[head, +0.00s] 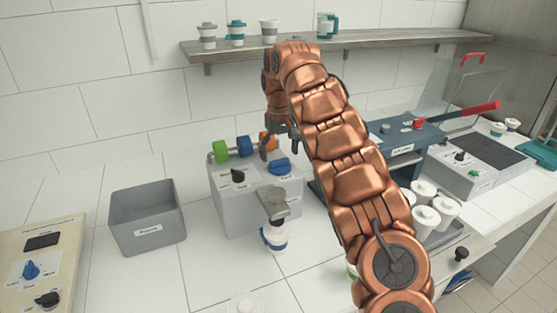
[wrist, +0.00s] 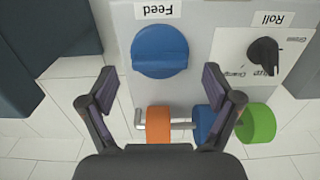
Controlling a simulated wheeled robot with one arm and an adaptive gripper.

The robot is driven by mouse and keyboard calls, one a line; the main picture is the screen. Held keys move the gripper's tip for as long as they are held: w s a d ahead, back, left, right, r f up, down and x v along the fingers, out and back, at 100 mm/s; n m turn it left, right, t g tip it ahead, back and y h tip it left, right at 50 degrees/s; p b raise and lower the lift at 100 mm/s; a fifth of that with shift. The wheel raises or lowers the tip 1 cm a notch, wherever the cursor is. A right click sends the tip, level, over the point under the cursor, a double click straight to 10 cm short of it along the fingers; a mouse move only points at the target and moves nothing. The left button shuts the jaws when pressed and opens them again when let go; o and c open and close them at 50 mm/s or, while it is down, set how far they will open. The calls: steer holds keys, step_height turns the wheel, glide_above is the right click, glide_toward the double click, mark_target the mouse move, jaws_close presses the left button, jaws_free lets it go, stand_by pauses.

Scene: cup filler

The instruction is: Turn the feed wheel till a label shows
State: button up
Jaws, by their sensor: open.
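The blue feed wheel (head: 280,166) sits on the sloped top of a grey machine (head: 228,203). In the wrist view the wheel (wrist: 160,50) is a round blue knob with a raised grip bar, beside an upside-down "Feed" sign (wrist: 158,11). My gripper (wrist: 160,90) is open and empty. Its fingers are spread on either side of the wheel's line, short of it and apart from it. In the head view my gripper (head: 281,140) is above the machine's back edge, behind the wheel. A grey outlet (head: 272,204) juts from the machine's front; I cannot make out a label there.
Green (head: 221,151), blue (head: 244,146) and orange (head: 267,140) rolls sit on a rod behind the wheel. A black "Roll" knob (wrist: 263,57) is beside it. A white cup (head: 275,237) stands below the outlet. A grey bin (head: 147,217) stands left.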

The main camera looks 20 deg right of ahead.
steer(key=shift+f, duration=0.8)
